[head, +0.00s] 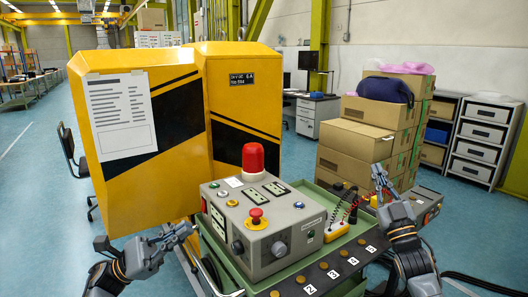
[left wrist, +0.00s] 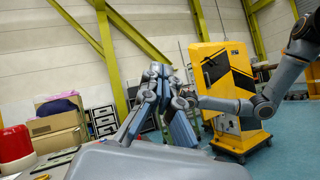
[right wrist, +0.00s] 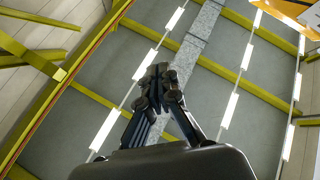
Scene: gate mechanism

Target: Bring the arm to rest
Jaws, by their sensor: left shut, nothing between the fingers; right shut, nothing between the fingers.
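My left gripper (head: 190,230) is shut and empty. It is in front of the yellow cabinet and just left of the grey control box (head: 262,215), apart from its buttons as far as I can tell. Its closed fingers also show in the left wrist view (left wrist: 160,72). My right gripper (head: 378,172) is shut and empty, pointing up in front of the cardboard boxes, right of the control box. In the right wrist view its closed fingers (right wrist: 160,72) point toward the ceiling.
The control box has a red lamp (head: 253,158) and a red mushroom button (head: 256,214). It stands on a green cart with a numbered front edge (head: 335,272). A yellow striped cabinet (head: 185,185) stands behind. Stacked cardboard boxes (head: 355,142) are at right. Blue floor is open at left.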

